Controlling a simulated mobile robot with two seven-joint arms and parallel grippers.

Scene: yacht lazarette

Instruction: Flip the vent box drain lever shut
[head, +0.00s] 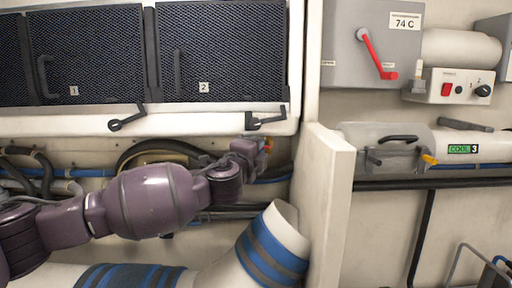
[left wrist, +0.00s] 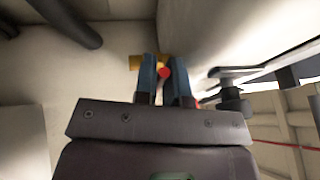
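The vent box (head: 200,122) is the white housing with two dark mesh panels at the upper left of the head view. Under its lower right corner is a small yellow fitting with a red end (head: 268,146), mostly hidden by my left gripper (head: 262,149). In the left wrist view, the yellow fitting (left wrist: 135,62) is behind the fingertips and a red knob (left wrist: 165,72) shows between the two fingers of the left gripper (left wrist: 165,80). The finger gap is narrow; I cannot tell whether they grip the knob. My right gripper is not in view.
Black latch handles (head: 128,118) (head: 265,119) are on the box's lower edge. Dark hoses (head: 160,148) run behind my arm. A white partition (head: 325,190) stands just right of the gripper. A grey box with a red lever (head: 376,52) is at the upper right.

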